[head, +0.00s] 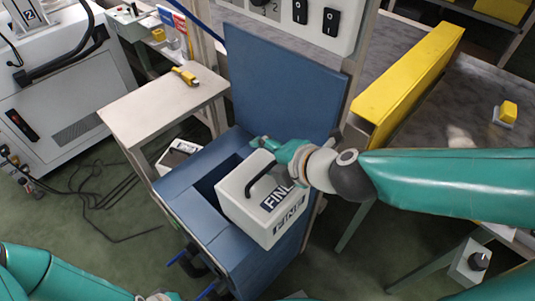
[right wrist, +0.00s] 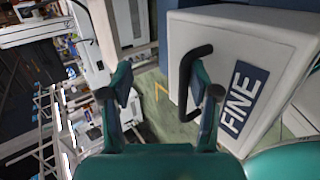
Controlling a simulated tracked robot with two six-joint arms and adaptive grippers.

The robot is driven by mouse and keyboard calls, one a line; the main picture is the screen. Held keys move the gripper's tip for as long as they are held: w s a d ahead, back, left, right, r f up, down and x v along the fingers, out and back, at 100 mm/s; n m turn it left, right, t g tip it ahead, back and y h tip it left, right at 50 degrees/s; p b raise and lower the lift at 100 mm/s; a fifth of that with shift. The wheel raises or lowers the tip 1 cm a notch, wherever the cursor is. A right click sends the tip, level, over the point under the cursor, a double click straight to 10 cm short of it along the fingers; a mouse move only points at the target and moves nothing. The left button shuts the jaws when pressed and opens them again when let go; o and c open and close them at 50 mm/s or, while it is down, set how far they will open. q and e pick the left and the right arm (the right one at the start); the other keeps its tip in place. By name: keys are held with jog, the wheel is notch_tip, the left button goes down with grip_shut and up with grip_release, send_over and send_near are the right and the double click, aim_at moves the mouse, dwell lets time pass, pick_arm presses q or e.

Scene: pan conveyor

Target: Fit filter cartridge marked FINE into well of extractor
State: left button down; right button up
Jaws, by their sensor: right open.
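The white filter cartridge (head: 258,215) has a black handle and a dark FINE label. It sits at the blue extractor (head: 190,205), over the right part of the dark well (head: 212,180); I cannot tell whether it rests on the rim or partly inside. My right gripper (head: 262,143) is open, just behind the handle in the head view. In the right wrist view the cartridge (right wrist: 235,50) fills the right side, and its handle shows between the fingers, nearer the right one (right wrist: 162,88). Whether they touch is unclear. My left arm shows at lower left; its gripper is out of frame.
The extractor's blue lid (head: 280,85) stands open behind the well. A small side table (head: 165,105) with a yellow-and-black tool (head: 185,76) is at left. A yellow barrier (head: 408,85) edges the conveyor at right. Cables lie on the floor at left.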

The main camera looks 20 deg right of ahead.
grip_shut()
jog(key=c, duration=0.9)
grip_release()
jog(key=shift+c, duration=0.2)
jog(key=shift+o, duration=1.3)
jog(key=shift+r, duration=0.3)
jog(key=o, duration=0.5)
jog(key=shift+r+p, duration=0.9)
jog(key=shift+p, duration=0.3)
jog(key=shift+f, duration=0.2)
